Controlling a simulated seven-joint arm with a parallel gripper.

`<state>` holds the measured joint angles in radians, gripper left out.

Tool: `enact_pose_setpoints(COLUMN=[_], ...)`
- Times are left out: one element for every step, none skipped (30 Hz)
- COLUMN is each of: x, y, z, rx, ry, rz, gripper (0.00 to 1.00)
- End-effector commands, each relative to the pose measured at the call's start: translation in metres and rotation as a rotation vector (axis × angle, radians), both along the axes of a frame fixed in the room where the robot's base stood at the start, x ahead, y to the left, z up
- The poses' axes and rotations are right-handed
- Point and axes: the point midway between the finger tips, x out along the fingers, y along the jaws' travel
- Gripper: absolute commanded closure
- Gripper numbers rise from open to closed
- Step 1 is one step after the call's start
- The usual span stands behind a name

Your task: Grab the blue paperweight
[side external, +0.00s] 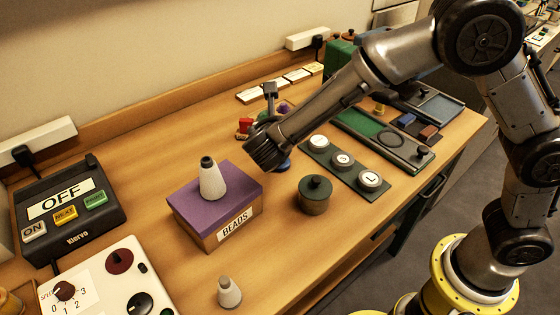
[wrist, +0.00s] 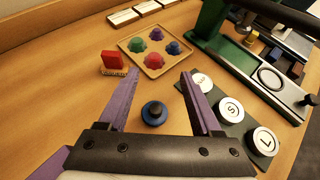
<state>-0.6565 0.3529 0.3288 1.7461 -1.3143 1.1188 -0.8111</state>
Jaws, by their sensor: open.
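The blue paperweight (wrist: 154,113) is a small round piece with a dark knob on top, standing on the wooden table. In the wrist view it lies between the two spread fingers of my gripper (wrist: 160,79), nearer their base than their tips in the picture. The fingers look purple and open, with a gap on both sides of the paperweight. In the side external view my gripper (side external: 265,146) is low over the table, and only a bit of the blue paperweight (side external: 284,165) shows beneath it. The rest is hidden by the gripper.
A wooden tray (wrist: 157,71) with several coloured pieces and a red block (wrist: 113,62) lie beyond the fingers. A strip of round lettered buttons (wrist: 243,123) is close on the right. A purple-lidded beads box (side external: 190,203) and dark green pot (side external: 314,197) stand nearby.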

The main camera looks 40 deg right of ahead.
Motion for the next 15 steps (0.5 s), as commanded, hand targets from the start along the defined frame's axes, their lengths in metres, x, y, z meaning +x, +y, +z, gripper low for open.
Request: enact_pose_setpoints(x=[0.0, 0.0, 0.0, 0.0, 0.0, 0.0, 0.0, 0.0, 0.0, 0.0, 0.0, 0.0, 0.0, 0.0, 0.0], y=[0.0, 0.0, 0.0, 0.0, 0.0, 0.0, 0.0, 0.0, 0.0, -0.001, -0.001, 0.0, 0.0, 0.0, 0.0], z=[-0.012, -0.017, -0.022, -0.025, -0.027, -0.031, -0.034, -0.038, -0.043, -0.047, -0.05, -0.054, -0.057, -0.059, -0.062], rx=[-0.004, -0.002, -0.001, 0.0, 0.0, 0.001, 0.001, 0.0, 0.001, 0.001, 0.0, 0.0, 0.001, 0.001, 0.002], ry=[0.002, 0.002, 0.001, -0.001, -0.001, -0.001, -0.001, 0.0, 0.001, 0.001, 0.001, 0.0, -0.001, -0.001, -0.002], rz=[0.0, -0.002, -0.002, -0.001, 0.0, -0.001, -0.002, -0.001, -0.002, -0.002, -0.001, -0.001, -0.002, -0.002, -0.002], gripper=[0.34, 0.34, 0.34, 0.34, 0.34, 0.34, 0.34, 0.34, 0.34, 0.34, 0.34, 0.34, 0.34, 0.34, 0.34])
